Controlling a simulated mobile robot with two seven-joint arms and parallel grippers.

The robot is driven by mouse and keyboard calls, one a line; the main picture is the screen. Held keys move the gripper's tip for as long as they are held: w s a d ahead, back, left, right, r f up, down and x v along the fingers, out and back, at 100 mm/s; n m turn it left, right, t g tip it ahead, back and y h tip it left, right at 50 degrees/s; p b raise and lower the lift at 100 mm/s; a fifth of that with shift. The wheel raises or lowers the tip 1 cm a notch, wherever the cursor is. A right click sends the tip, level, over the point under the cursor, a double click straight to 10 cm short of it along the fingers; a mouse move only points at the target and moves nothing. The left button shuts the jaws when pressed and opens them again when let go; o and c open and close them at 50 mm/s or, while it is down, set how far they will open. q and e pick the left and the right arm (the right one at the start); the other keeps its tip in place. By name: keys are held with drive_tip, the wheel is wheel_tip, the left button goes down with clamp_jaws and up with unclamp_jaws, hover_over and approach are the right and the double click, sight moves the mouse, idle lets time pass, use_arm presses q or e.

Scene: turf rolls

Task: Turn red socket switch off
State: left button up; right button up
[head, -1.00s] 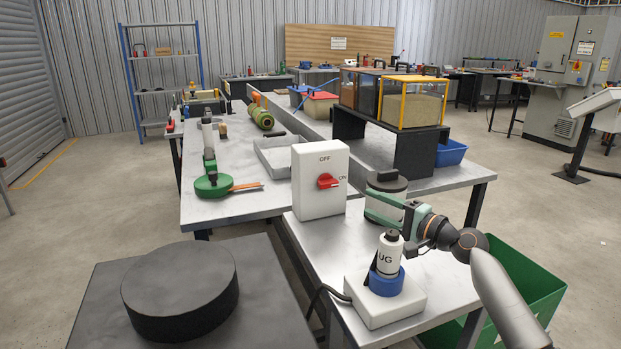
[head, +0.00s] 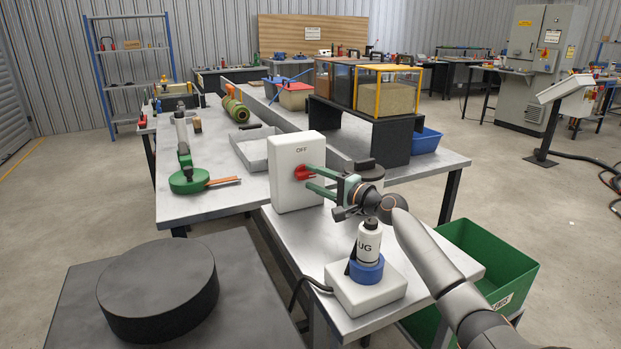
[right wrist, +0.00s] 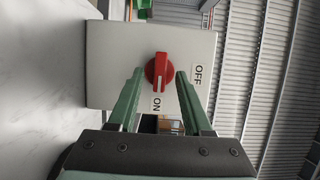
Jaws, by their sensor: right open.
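The white switch box (head: 297,195) stands upright on the metal bench, with OFF at its top. Its red rotary switch (head: 302,172) also shows in the right wrist view (right wrist: 159,71). The knob's handle and white mark point at the ON label (right wrist: 157,104); the OFF label (right wrist: 198,75) lies a quarter turn away. My right gripper (head: 308,178) is open, its green fingers reaching towards the knob. In the right wrist view, one fingertip shows on each side of the knob, with gaps between. Whether the tips overlap the knob in depth is hard to tell. My left gripper is out of view.
A white plug (head: 368,240) with a blue collar stands on a white base in front of the box. A dark-topped canister (head: 371,170) is beside my gripper. A green crate (head: 492,262) is at the bench's right. A black round block (head: 158,290) is front left.

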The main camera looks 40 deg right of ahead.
drive_tip(key=shift+w+a, duration=0.1)
drive_tip(key=shift+w, duration=0.75)
drive_tip(key=shift+c, duration=0.2)
clamp_jaws()
